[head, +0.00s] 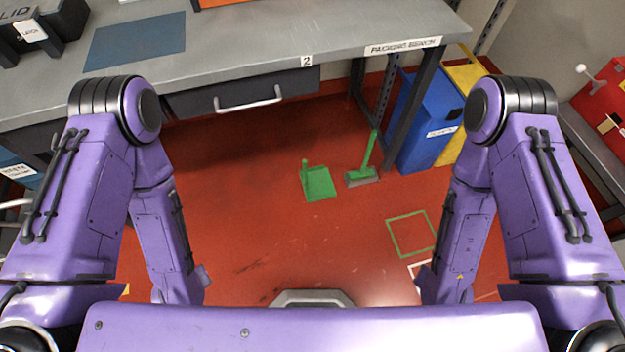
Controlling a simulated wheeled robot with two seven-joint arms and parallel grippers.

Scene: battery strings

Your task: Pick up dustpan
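A green dustpan (319,184) lies on the red floor in front of the packing bench, near the middle of the head view. Its short handle stands up at its back left. A green brush (365,167) with a long upright handle stands just to the right of the dustpan, apart from it. My two purple arms hang down at the left and right. My grippers are not visible; the arms' lower ends go out of sight behind my own body. Nothing of mine is near the dustpan.
The grey packing bench (240,60) spans the back, with a drawer (240,95) under it. A blue bin (428,125) and a yellow bin (462,75) stand at its right end. A green floor outline (411,233) lies right of the dustpan. Floor before the dustpan is clear.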

